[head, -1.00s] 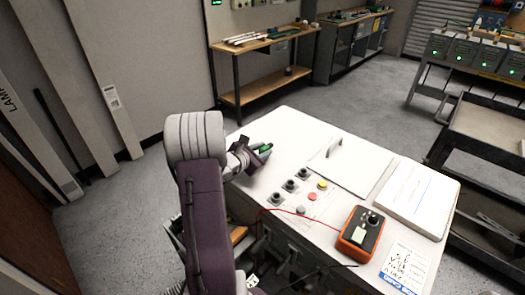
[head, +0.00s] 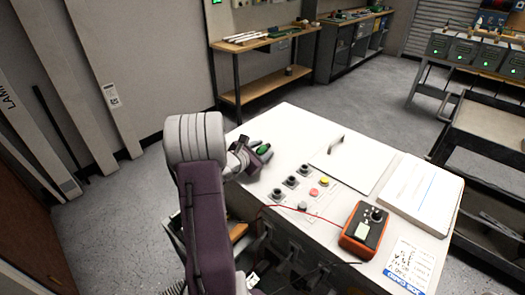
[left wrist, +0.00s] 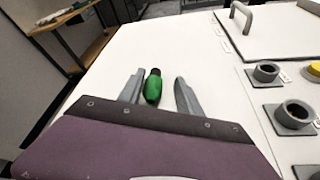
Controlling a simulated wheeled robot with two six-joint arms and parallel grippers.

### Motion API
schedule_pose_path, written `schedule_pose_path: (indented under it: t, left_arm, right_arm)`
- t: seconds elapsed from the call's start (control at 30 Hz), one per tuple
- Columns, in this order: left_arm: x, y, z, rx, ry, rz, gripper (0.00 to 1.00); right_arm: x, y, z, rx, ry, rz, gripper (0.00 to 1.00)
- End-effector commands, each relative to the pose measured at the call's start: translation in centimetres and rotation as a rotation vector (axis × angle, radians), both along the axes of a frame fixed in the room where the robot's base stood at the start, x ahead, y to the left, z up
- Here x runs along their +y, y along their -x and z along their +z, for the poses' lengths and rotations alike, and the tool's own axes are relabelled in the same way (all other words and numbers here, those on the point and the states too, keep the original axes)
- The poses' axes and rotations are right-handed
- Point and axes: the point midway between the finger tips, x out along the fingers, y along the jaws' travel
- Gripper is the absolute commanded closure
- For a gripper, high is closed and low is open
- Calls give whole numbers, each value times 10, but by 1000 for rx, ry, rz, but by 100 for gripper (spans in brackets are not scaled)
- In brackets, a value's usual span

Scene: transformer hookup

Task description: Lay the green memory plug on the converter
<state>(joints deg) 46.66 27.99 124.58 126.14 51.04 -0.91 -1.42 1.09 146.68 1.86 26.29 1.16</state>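The green memory plug (head: 263,149), green with a dark end, is on the white top of the converter (head: 300,128), near its far left part. In the left wrist view the plug (left wrist: 153,88) lies between the two fingers of my left gripper (left wrist: 158,92), with a gap on each side. My left gripper (head: 260,150) is open and low over the white top. Its arm hides part of the cabinet's left side. My right gripper does not show.
Round sockets (head: 291,181) and red and yellow buttons (head: 323,181) stand right of the plug. A flat panel with a handle (head: 336,143), an orange meter (head: 364,228) with a red lead, and a white binder (head: 422,195) also occupy the top. White surface around the plug is clear.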

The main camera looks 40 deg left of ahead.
Motion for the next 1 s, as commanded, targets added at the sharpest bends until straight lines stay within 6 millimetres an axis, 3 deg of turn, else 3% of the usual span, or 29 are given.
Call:
schedule_pose_path:
  t: [0.27, 0.5, 0.7, 1.0]
  left_arm:
    - [-3, 6, -4, 14, 6, -3, 50]
    - [-4, 54, 17, 8, 3, 3, 50]
    - [-6, 82, 29, 1, 0, 2, 50]
    - [-6, 86, 31, 0, 1, 0, 50]
  right_arm:
    - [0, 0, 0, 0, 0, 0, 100]
    - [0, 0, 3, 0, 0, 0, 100]
    - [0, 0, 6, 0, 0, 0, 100]
    - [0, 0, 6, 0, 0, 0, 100]
